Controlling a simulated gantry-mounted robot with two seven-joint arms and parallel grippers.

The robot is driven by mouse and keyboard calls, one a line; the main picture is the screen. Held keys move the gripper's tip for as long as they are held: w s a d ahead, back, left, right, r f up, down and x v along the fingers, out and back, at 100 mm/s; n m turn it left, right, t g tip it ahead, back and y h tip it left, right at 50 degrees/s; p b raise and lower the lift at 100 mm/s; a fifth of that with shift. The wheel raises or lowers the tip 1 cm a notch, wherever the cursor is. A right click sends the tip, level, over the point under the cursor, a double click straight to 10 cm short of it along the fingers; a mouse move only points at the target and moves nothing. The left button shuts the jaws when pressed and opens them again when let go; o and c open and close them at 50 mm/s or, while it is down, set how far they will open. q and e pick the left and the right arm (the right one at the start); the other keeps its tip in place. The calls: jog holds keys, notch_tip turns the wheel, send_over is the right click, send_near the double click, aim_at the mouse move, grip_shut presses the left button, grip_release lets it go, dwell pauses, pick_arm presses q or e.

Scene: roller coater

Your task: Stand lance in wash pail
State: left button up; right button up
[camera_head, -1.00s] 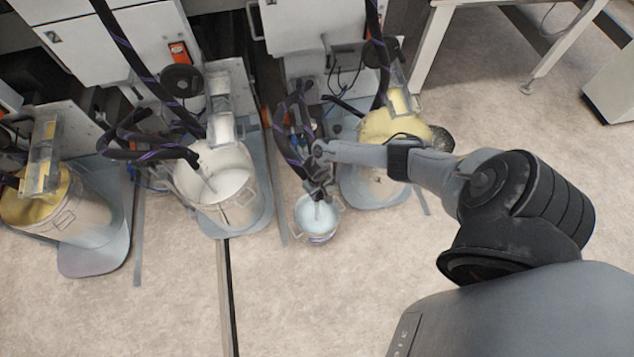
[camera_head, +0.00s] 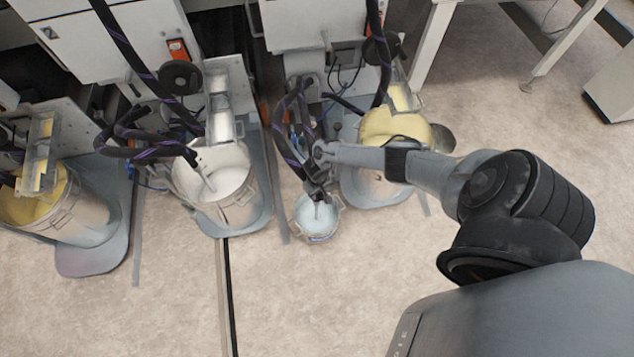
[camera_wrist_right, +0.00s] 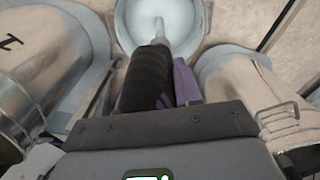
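The wash pail (camera_head: 329,226) is a small pail of pale blue liquid on the floor, between two large drums. The lance shows a thin grey tip (camera_head: 317,211) over or in the pail's opening. In the right wrist view its black grip (camera_wrist_right: 150,76) and grey tip point into the pail (camera_wrist_right: 122,24). My right gripper (camera_head: 318,184) is above the pail and appears shut on the lance; its fingers are mostly hidden. I cannot tell whether the tip touches the liquid or the bottom. My left gripper is not in view.
A drum of white liquid (camera_head: 232,212) stands left of the pail, and a drum of yellow liquid (camera_head: 372,186) to its right. Another yellow drum (camera_head: 85,222) is at far left. Dark purple-striped hoses (camera_head: 284,125) hang behind the pail. Floor in front is clear.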

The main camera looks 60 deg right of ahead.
jog(key=o, duration=0.5)
jog(key=shift+r, duration=0.1)
notch_tip(320, 180, up, 9)
jog(key=p, duration=0.6)
jog(key=shift+r, duration=0.2)
jog(key=shift+r+p, duration=0.4)
jog(key=shift+r, duration=0.25)
